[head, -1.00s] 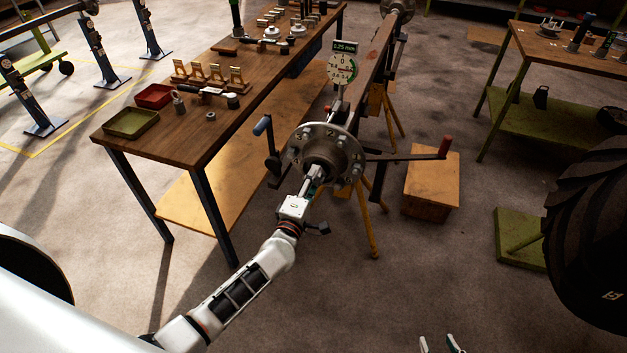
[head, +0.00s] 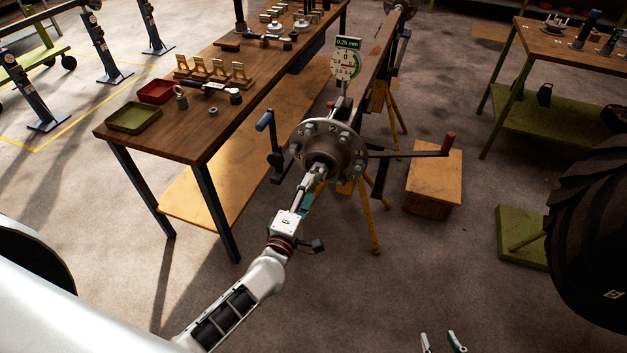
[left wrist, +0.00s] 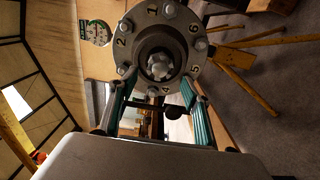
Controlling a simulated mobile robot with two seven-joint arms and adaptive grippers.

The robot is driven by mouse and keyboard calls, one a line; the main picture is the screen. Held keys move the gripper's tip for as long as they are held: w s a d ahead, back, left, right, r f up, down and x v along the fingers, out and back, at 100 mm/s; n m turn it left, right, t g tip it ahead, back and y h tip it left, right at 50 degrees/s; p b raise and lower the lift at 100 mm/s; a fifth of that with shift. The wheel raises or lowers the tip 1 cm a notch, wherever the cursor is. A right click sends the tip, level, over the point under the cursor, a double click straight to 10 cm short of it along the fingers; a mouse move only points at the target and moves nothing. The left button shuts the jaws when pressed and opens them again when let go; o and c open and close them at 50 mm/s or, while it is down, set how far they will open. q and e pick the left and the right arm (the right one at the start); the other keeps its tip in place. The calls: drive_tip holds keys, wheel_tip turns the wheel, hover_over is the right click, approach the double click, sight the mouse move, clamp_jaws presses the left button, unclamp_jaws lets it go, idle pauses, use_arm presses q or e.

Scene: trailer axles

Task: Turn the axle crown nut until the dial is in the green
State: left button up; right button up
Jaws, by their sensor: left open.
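The axle hub (head: 345,157) is a round grey flange with numbered studs, facing me on the end of the axle beam. The crown nut (left wrist: 160,66) shows at the hub's centre in the left wrist view. The dial (head: 345,66) stands above the hub under a "0.25 mm" readout; its needle is too small to read. It also shows in the left wrist view (left wrist: 97,33). My left gripper (head: 317,174) is open in front of the hub, its fingers spread below the nut in the wrist view, holding nothing. My right gripper (head: 441,341) shows only fingertips, apart and empty, at the bottom edge.
A crank handle (head: 447,144) sticks out right of the hub, and a blue-handled lever (head: 264,121) stands to its left. The workbench (head: 190,130) with trays and parts is at left. A wooden box (head: 432,183) and large tyre (head: 592,235) are at right.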

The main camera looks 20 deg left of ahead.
use_arm(q)
drive_tip(key=s, duration=0.5)
drive_tip(key=shift+s+a, duration=0.15)
drive_tip(key=shift+s, duration=0.2)
drive_tip(key=s+d+f+m+g+h, duration=0.4)
drive_tip(key=s+f+m, duration=0.2)
drive_tip(key=s+m, duration=0.65)
drive_tip(key=s+a+f+m+g+y, duration=0.1)
drive_tip(key=s+a+f+m+g, duration=0.2)
drive_tip(key=s+f+m, duration=0.3)
drive_tip(key=m, duration=0.3)
drive_tip(key=shift+a+f+y, duration=0.25)
drive_tip(key=shift+a+y, duration=0.15)
